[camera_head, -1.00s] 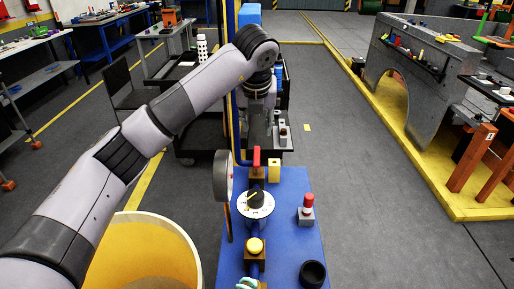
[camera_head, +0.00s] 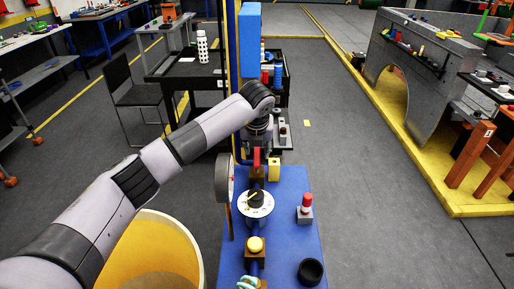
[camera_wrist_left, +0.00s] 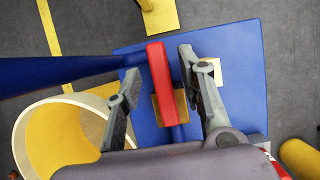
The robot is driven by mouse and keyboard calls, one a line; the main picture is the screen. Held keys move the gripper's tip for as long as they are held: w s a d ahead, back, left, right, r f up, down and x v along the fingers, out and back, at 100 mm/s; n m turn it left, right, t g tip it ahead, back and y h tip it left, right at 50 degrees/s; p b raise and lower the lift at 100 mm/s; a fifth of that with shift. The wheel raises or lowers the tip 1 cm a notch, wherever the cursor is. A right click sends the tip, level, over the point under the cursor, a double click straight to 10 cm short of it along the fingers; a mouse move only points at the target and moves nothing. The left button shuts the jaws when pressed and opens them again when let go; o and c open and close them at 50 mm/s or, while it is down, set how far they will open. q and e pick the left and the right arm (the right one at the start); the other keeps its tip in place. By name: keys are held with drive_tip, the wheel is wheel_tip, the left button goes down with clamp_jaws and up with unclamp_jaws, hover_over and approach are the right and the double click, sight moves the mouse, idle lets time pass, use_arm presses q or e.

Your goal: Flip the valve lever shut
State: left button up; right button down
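The red valve lever (camera_head: 257,157) stands on a brass-coloured valve body at the far end of the blue panel (camera_head: 290,230). In the left wrist view the lever (camera_wrist_left: 162,85) sits between the two fingers of my left gripper (camera_wrist_left: 158,64). The fingers are spread, one on each side, with visible gaps to the lever. In the head view my left gripper (camera_head: 262,138) is just beyond and above the lever, partly hidden by its own wrist. My right gripper is not in view.
A round gauge (camera_head: 222,176) stands left of the lever. A dial (camera_head: 255,203), a yellow button (camera_head: 255,245) and a red-topped switch (camera_head: 306,206) sit nearer on the panel. A yellow bin (camera_head: 150,250) stands at the left. A black cart (camera_head: 185,82) stands behind.

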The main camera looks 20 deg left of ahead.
use_arm(q)
drive_tip(key=shift+c, duration=0.6)
clamp_jaws()
